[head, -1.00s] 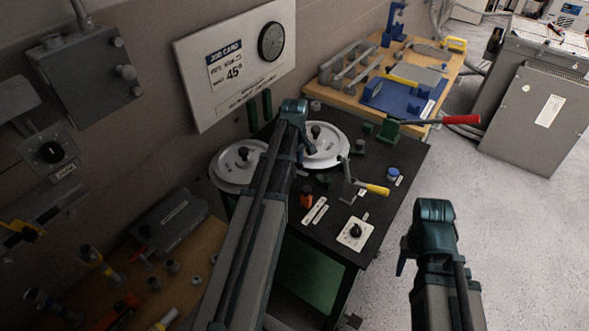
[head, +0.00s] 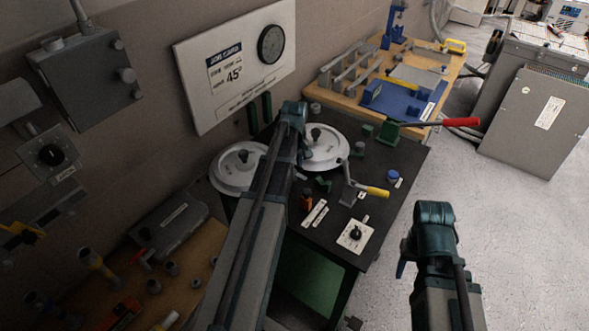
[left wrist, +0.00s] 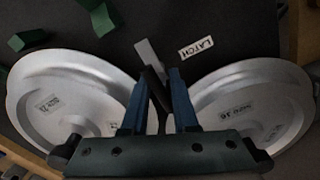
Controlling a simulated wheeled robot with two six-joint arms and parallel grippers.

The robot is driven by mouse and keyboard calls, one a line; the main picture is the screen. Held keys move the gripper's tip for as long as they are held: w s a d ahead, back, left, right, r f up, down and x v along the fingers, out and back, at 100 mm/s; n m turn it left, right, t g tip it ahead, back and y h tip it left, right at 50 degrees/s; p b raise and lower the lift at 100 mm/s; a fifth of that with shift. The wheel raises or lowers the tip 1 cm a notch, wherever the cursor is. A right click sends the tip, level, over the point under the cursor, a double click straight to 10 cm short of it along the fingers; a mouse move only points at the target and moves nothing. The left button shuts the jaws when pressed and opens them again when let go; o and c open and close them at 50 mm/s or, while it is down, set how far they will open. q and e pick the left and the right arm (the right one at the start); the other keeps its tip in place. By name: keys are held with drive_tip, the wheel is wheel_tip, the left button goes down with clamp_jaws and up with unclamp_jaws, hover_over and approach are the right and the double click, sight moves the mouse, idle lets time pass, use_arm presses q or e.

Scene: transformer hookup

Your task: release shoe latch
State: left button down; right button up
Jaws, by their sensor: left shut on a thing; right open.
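The shoe latch shows in the left wrist view as a short lever with a grey plate (left wrist: 147,52) and a dark grip (left wrist: 155,88), beside a white LATCH label (left wrist: 197,48). My left gripper (left wrist: 155,105) has its blue fingers on either side of the dark grip and is shut on it. In the head view my left gripper (head: 302,158) is low over the black bench, between two round silver discs, and my arm hides the latch. My right gripper (head: 403,268) is open and empty over the floor at right, its fingers mostly hidden.
The left disc (head: 237,166) and right disc (head: 328,148) lie close to my left gripper. A yellow-handled lever (head: 375,191), a dial plate (head: 355,235) and a red-handled lever (head: 455,122) stand on the black bench (head: 395,225).

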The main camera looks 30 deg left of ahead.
sight(296, 166)
use_arm(q)
drive_tip(key=c, duration=1)
unclamp_jaws()
drive_tip(key=shift+s, duration=0.1)
wheel_tip(296, 166, up, 14)
drive_tip(key=p, duration=1.4)
drive_tip(key=shift+f, duration=0.1)
drive_tip(key=s+d+f+m+b, duration=0.1)
drive_tip(key=s+d+m, duration=0.4)
drive_tip(key=d, duration=0.5)
drive_tip(key=s+d+f+m+b, duration=0.2)
drive_tip(key=s+d+m, duration=0.3)
drive_tip(key=d, duration=0.5)
drive_tip(key=s+d+f+m+y+b, duration=0.1)
drive_tip(key=s+d+m+b, duration=0.1)
drive_tip(key=s+d+m, duration=0.4)
drive_tip(key=d, duration=0.4)
drive_tip(key=shift+s+d+f, duration=0.15)
drive_tip(key=shift+d+f, duration=0.2)
drive_tip(key=shift+f, duration=0.05)
